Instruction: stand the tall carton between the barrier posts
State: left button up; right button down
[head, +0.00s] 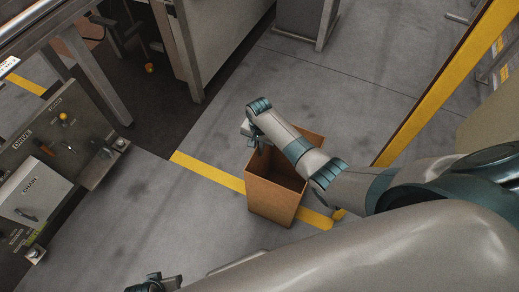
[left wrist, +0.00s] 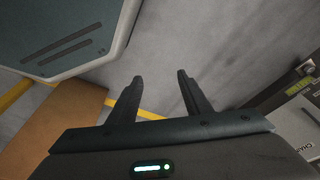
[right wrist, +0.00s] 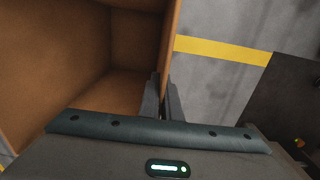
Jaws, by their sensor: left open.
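The tall carton (head: 271,199) is brown, open at the top and roughly upright over the yellow floor line. I cannot tell whether its base touches the floor. My right gripper (head: 258,146) is at its upper rim on the far left side. In the right wrist view, the fingers (right wrist: 163,98) sit close on both sides of one carton wall (right wrist: 168,45), one inside and one outside. My left gripper (head: 152,284) is low at the bottom edge; in the left wrist view its fingers (left wrist: 158,90) are apart and empty. Part of the carton (left wrist: 60,130) shows beside them.
A yellow beam (head: 445,85) slants up at the right, possibly a barrier post; a second is not clear. A control panel (head: 65,140) stands at the left, and a grey machine (head: 215,40) at the back. Open floor (head: 330,85) lies behind the carton.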

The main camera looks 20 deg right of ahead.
jog(key=shift+f, duration=0.15)
jog(key=c, duration=2)
grip_release()
pick_arm(q)
jog(key=shift+r, duration=0.15)
pick_arm(e)
notch_tip(320, 180, up, 11)
jog(key=shift+p, duration=1.2)
pick_arm(q)
notch_tip(320, 180, down, 7)
jog(key=s, duration=0.1)
jog(key=shift+a, duration=0.25)
pick_arm(e)
jog(key=shift+r, duration=0.7)
pick_arm(q)
jog(key=shift+s, duration=0.1)
